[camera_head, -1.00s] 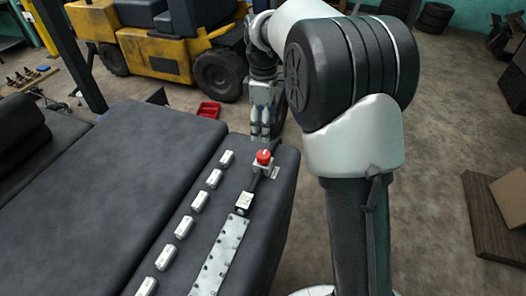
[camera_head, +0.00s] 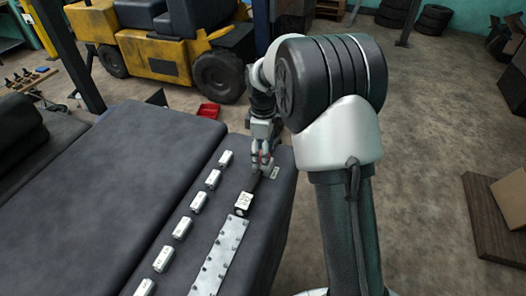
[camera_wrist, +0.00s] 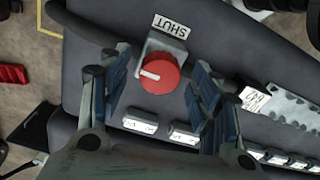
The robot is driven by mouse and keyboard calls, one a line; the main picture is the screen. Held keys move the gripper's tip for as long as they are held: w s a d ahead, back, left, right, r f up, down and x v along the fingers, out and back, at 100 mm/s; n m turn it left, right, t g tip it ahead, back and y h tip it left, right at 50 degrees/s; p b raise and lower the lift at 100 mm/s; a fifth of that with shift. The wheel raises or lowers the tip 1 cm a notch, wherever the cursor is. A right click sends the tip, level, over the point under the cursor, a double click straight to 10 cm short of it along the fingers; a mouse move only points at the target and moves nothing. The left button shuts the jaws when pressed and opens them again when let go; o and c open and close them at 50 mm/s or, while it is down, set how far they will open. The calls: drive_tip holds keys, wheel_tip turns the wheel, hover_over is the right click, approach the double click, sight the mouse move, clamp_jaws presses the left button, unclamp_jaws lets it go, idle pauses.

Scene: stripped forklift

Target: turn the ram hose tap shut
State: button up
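The ram hose tap is a round red knob (camera_wrist: 160,76) on a grey block, with a white pointer line toward the left in the wrist view. A white label reading SHUT (camera_wrist: 171,26) lies just above it in that view, so the pointer is not aimed at the label. My gripper (camera_wrist: 162,70) is open, its blue-padded fingers on either side of the knob, with a visible gap on each side. In the head view my gripper (camera_head: 262,155) is down over the tap and hides most of it.
A perforated metal plate (camera_head: 221,258) and a row of white labelled blocks (camera_head: 198,203) lie on the dark surface beside the tap. A red tray (camera_head: 208,111) lies on the floor beyond. A yellow forklift (camera_head: 155,55) stands at the back.

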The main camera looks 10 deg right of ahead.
drive_tip(key=c, duration=1)
drive_tip(key=shift+m, duration=0.3)
drive_tip(key=m+p, duration=0.1)
drive_tip(key=m, duration=0.2)
drive_tip(key=shift+m, duration=0.4)
drive_tip(key=m, duration=0.4)
drive_tip(key=shift+m+p, duration=0.3)
drive_tip(key=shift+p, duration=0.1)
drive_tip(key=m, duration=0.4)
drive_tip(key=shift+m+p, duration=0.4)
drive_tip(key=shift+m, duration=2)
